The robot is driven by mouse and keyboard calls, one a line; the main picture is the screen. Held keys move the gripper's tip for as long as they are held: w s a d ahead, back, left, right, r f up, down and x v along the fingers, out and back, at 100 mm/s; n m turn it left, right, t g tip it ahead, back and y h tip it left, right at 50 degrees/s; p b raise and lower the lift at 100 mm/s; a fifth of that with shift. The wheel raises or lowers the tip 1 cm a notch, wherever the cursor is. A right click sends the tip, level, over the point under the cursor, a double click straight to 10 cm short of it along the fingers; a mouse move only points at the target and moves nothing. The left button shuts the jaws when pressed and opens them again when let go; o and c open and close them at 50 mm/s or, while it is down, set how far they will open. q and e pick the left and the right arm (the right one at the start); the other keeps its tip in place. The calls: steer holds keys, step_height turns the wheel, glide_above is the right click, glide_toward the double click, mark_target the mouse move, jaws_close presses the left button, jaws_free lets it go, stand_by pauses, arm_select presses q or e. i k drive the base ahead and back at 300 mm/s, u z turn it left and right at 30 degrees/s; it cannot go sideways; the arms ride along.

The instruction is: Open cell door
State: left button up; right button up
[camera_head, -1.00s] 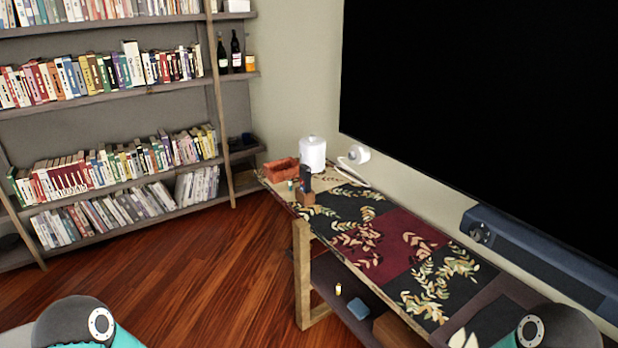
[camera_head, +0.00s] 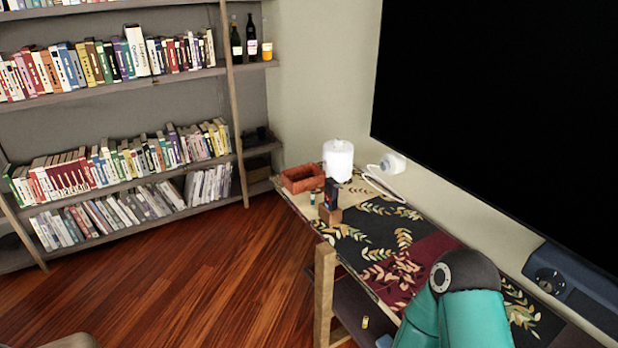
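No part that I can clearly name a cell door shows. A small dark upright device (camera_head: 331,194) stands on a brown wooden block (camera_head: 330,215) near the far end of the table (camera_head: 352,248). Its details are too small to tell, including any door on it. A small pale and dark cylinder (camera_head: 313,197) stands just left of it. My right arm's teal and black link reaches over the table's near part, but its gripper is out of view.
A reddish-brown open tray (camera_head: 302,179) and a white canister (camera_head: 338,160) stand behind the device. A white round object with a cable (camera_head: 393,163) is by the wall. A yellow cylinder (camera_head: 365,322) is on the lower shelf. Bookshelves (camera_head: 120,92) stand left; the wooden floor (camera_head: 180,285) is clear.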

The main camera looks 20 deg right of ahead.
mark_target(330, 182)
steer(key=z, duration=0.1)
steer(key=i, duration=0.85)
steer(key=z, duration=0.65)
